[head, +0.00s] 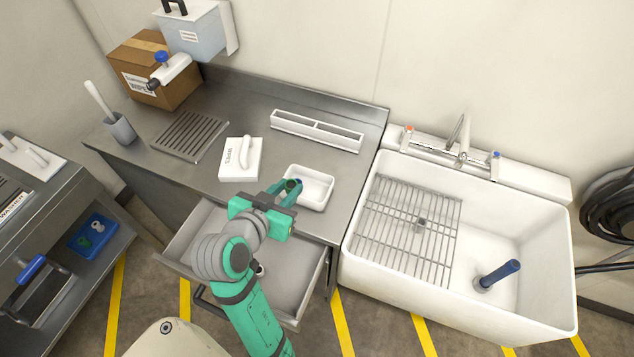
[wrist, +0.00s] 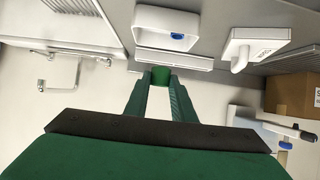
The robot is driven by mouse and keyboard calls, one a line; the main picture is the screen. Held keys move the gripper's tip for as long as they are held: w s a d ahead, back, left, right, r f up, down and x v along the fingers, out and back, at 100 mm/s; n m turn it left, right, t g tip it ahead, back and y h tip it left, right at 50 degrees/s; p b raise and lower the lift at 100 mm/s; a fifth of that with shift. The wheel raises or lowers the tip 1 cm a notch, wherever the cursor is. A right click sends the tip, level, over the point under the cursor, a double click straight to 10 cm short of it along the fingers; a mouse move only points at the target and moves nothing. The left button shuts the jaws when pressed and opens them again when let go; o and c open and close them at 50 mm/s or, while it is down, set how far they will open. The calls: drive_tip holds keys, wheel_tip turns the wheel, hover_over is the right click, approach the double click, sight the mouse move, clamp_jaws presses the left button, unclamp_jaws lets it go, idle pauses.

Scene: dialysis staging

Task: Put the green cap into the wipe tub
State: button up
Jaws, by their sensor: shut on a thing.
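My gripper (head: 290,187) is shut on the green cap (wrist: 160,76), which sits between the fingertips in the wrist view. In the head view the cap looks like a small dark green spot at the tips, partly hidden by the fingers. The open white wipe tub (head: 322,203) stands on the steel counter; it also shows in the wrist view (wrist: 150,41). A small blue thing (wrist: 176,36) lies inside it. In the head view the fingertips overlap the tub's left side; their height above it is hard to tell.
A white lid-like block with a handle (head: 239,170) lies left of the tub. A divided white tray (head: 316,132) stands behind. An open drawer (head: 205,222) juts out below my arm. A sink (head: 535,235) is at right, a cardboard box (head: 177,92) at back left.

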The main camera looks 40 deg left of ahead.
sight(322, 180)
drive_tip(key=w+f, duration=0.2)
drive_tip(key=w, duration=0.1)
drive_tip(key=w+f, duration=0.3)
drive_tip(key=w, duration=0.1)
drive_tip(key=w+f, duration=0.3)
drive_tip(key=w, duration=0.1)
drive_tip(key=shift+w+d+f, duration=0.15)
drive_tip(key=shift+w+f, duration=0.25)
drive_tip(key=shift+a+f, duration=0.2)
drive_tip(key=shift+f, duration=1.5)
drive_tip(key=shift+f, duration=0.1)
drive_tip(key=o, duration=0.7)
drive_tip(key=shift+w, duration=0.1)
drive_tip(key=shift+o, duration=0.2)
